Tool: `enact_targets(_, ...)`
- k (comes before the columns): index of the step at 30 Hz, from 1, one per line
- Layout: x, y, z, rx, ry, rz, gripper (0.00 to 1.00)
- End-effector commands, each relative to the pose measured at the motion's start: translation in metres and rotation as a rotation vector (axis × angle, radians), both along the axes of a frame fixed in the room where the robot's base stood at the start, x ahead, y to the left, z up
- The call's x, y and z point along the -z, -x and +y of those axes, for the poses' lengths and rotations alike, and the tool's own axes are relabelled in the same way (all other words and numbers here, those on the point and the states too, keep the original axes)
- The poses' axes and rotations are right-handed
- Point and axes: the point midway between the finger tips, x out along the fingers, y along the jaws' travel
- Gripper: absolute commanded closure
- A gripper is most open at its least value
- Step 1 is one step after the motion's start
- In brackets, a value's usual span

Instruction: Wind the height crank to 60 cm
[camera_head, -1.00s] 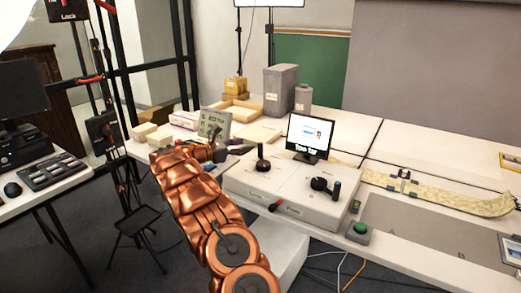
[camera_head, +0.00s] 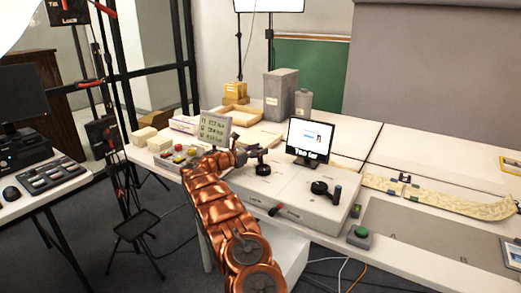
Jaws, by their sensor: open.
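Two black cranks sit on the white control boxes on the table. The left crank (camera_head: 263,168) has an upright knob, and the right crank (camera_head: 325,189) has its handle on the right side. Their labels are too small to read, so I cannot tell which is the height crank. My gripper (camera_head: 250,152), at the end of my copper-coloured arm, is open beside the left crank's upper part. I cannot tell whether it touches the crank. A small monitor (camera_head: 311,139) behind the boxes shows a caption that seems to read "Too far".
A grey display (camera_head: 214,127) with lines of text stands left of my gripper, with coloured buttons (camera_head: 180,155) in front. A red lever (camera_head: 275,209) is on the boxes' front. A green button (camera_head: 361,232) lies right. Grey archival boxes (camera_head: 280,92) stand behind.

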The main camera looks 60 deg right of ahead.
Motion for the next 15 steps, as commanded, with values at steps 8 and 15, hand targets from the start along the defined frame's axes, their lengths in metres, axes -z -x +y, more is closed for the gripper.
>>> enact_targets(8,0.0002,0.0030,-0.0088,-0.001,0.000,-0.002,0.51)
enact_targets(15,0.0002,0.0030,-0.0087,-0.001,-0.001,-0.001,0.60)
